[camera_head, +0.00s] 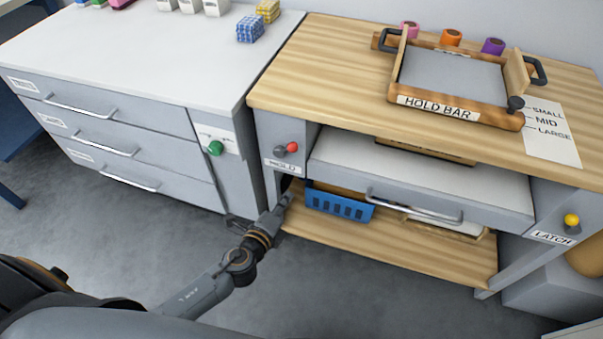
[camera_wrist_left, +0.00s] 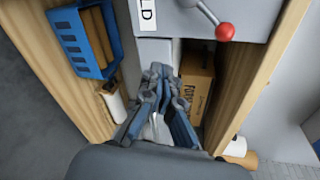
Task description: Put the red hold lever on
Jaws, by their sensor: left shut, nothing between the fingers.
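The red hold lever (camera_head: 292,147) is a red ball on a short grey arm, mounted on the grey left front post of the wooden-topped bench. A label reading HOLD (camera_head: 283,166) sits just below it. In the left wrist view the red ball (camera_wrist_left: 225,32) shows at the top, right of centre, clear of the fingers. My left gripper (camera_head: 286,198) is below the lever and label, near the bench's left leg, and does not touch the lever. In the left wrist view its fingers (camera_wrist_left: 160,85) are together with nothing between them. My right gripper is not in view.
A grey drawer with a bar handle (camera_head: 415,207) is right of the lever. A green knob (camera_head: 215,147) is on the left cabinet; a yellow LATCH knob (camera_head: 571,220) is on the right post. A box (camera_wrist_left: 195,88) stands under the bench.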

